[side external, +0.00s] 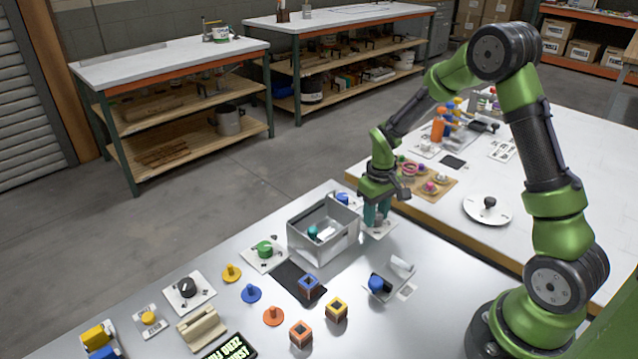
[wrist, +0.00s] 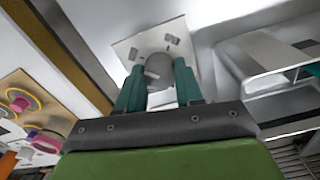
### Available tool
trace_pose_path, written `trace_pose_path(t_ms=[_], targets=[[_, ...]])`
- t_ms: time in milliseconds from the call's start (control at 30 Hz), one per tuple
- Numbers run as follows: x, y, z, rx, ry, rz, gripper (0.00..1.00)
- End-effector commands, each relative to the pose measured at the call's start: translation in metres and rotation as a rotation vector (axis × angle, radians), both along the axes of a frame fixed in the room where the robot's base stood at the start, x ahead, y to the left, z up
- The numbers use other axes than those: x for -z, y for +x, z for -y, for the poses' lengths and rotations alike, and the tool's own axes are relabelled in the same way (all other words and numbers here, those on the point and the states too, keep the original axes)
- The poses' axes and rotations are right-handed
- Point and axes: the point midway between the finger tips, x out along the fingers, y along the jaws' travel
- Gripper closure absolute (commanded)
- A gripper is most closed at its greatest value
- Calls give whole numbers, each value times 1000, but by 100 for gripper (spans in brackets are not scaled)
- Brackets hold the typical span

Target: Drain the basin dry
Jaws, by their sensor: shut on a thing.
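The basin (side external: 338,250) is a grey open box near the far edge of the metal table. It holds a teal round piece (side external: 312,232) and a whitish piece (side external: 325,234); I cannot tell whether there is liquid. The basin's wall also shows at the right of the wrist view (wrist: 235,62). Just right of it, a white plate (wrist: 128,48) with dark marks carries a round grey knob (wrist: 157,66). My gripper (side external: 376,218) points down at this plate. Its teal fingers (wrist: 157,76) are shut on the knob, one on each side.
Near the basin are a green knob (side external: 264,248) on a plate, a blue knob (side external: 342,197) behind, and a blue ball fixture (side external: 376,283) in front. A white table (side external: 470,235) adjoins at right.

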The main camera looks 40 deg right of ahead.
Motion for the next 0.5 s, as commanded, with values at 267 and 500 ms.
trace_pose_path(t_ms=[267,500], targets=[[-2,1,1,-3,-3,5,57],[-1,1,0,-1,-2,3,39]])
